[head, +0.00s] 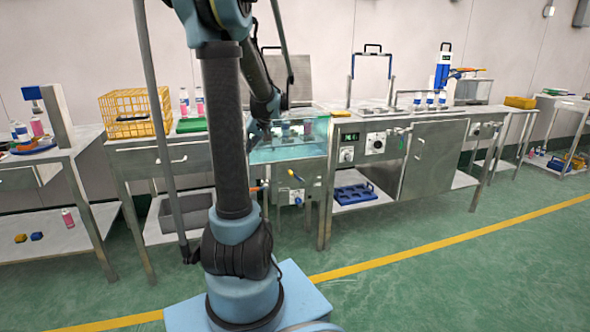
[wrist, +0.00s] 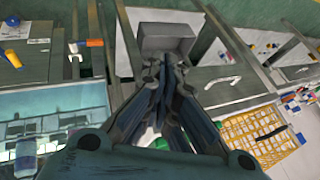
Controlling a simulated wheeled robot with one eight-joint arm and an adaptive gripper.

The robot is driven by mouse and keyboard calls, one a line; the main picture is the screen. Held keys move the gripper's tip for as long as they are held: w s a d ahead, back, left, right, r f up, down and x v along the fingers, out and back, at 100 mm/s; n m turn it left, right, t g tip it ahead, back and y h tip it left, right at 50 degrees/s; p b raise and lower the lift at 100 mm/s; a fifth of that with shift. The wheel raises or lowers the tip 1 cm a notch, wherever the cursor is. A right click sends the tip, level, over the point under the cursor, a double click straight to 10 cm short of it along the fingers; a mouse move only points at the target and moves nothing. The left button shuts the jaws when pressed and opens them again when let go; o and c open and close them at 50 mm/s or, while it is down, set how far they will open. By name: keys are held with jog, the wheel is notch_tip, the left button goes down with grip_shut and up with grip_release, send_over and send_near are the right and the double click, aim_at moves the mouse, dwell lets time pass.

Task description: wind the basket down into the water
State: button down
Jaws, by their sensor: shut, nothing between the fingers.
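The glass-walled water tank (head: 290,150) stands at the middle of the bench row, with clear blue water in it. It also shows at the left of the wrist view (wrist: 60,100), where a grid-like shape and a bottle show in or over it. I cannot tell how deep the grid sits. I cannot tell which winds the basket. My gripper (wrist: 163,72) is shut and empty, pointing down beside the tank. In the head view my arm partly hides it.
A yellow wire basket (head: 125,115) stands on the left bench, also at right in the wrist view (wrist: 250,138). A grey bin (wrist: 165,38) sits on the shelf below. The green floor in front is clear.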

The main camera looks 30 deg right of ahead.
jog(key=w+d+f+m+t, duration=0.1)
jog(key=d+f+t, duration=0.15)
jog(key=d, duration=0.85)
jog(key=w+d+f+t, duration=0.1)
jog(key=d+f, duration=0.3)
jog(key=d, duration=0.7)
jog(key=w+d+f+m+t, duration=0.1)
jog(key=d+f, duration=0.2)
jog(key=d, duration=0.8)
jog(key=shift+h, duration=0.4)
jog(key=shift+s+a+f+x, duration=0.15)
jog(key=shift+s+f+x, duration=0.15)
jog(key=shift+x, duration=1.8)
jog(key=shift+s+a+f+x, duration=0.1)
jog(key=shift+s+f+x, duration=0.2)
jog(key=shift+x, duration=1.8)
jog(key=shift+s+a+f+x, duration=0.15)
jog(key=shift+s+f+x, duration=0.15)
jog(key=shift+x, duration=1.8)
jog(key=shift+d, duration=0.1)
